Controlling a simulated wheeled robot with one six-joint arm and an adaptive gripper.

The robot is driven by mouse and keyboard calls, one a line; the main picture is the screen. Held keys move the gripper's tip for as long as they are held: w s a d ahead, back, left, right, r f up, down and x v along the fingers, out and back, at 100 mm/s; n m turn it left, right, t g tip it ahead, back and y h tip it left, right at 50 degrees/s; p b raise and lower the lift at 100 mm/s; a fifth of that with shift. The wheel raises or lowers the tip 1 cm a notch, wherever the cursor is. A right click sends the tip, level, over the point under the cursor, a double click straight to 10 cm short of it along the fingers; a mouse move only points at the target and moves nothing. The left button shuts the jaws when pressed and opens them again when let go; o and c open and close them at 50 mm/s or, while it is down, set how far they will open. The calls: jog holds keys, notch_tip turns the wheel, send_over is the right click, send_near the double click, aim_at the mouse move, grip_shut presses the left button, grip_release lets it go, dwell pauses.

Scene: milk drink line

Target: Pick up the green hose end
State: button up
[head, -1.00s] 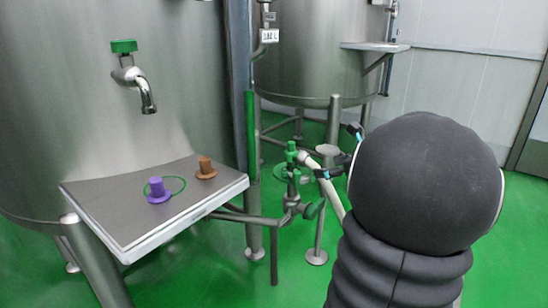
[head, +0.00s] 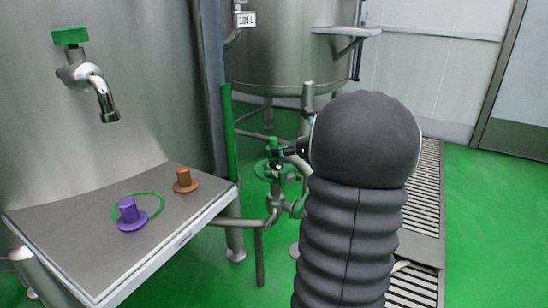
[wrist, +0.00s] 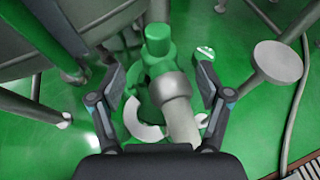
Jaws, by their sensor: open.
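The green hose end (wrist: 158,62) is a stubby upright green piece with a rounded top, joined to a grey collar (wrist: 172,86) and a pale hose (wrist: 182,122). In the wrist view it lies between the fingers of my gripper (wrist: 160,72), which is open, one finger on each side with gaps. I cannot tell whether the fingers are level with it in depth.
A steel tank with a green-handled tap (head: 88,75) stands at left. Its sloped shelf (head: 70,225) holds a purple plug (head: 128,212), a brown plug (head: 183,180) and a green ring (head: 150,195). Pipes and tank legs (head: 230,240) surround the fittings. A floor grate (head: 420,210) and green floor lie right.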

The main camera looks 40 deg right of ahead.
aim_at(273, 163)
jog(key=shift+x, duration=3)
jog(key=shift+a+r, duration=0.1)
jog(key=c, duration=1.4)
grip_shut()
jog(key=shift+r, duration=0.15)
